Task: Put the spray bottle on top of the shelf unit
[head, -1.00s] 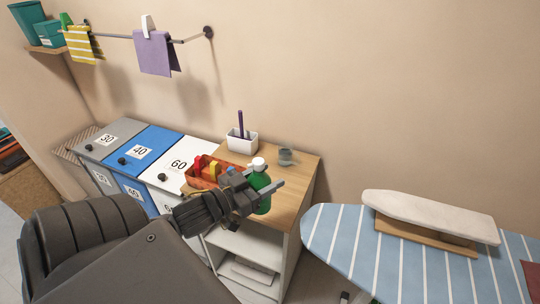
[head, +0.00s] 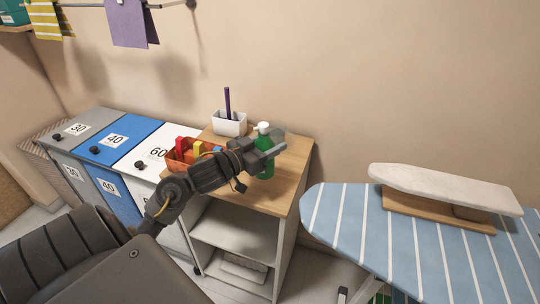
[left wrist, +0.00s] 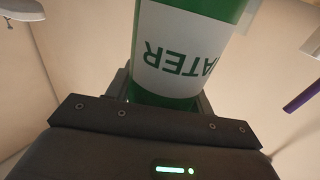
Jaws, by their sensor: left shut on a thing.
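The green spray bottle (head: 265,163) with a white top is upright in the head view, at the shelf unit's wooden top (head: 284,190). My left gripper (head: 268,158) is shut on it. In the left wrist view the bottle (left wrist: 180,60) fills the space between the fingers, its white label reading "WATER" upside down. I cannot tell whether the bottle's base touches the wooden top. My right gripper is not in view.
On the wooden top stand an orange caddy (head: 180,154) with coloured items and a white holder (head: 229,124) with a purple stick. The top's front right is bare. An ironing board (head: 350,210) stands to the right.

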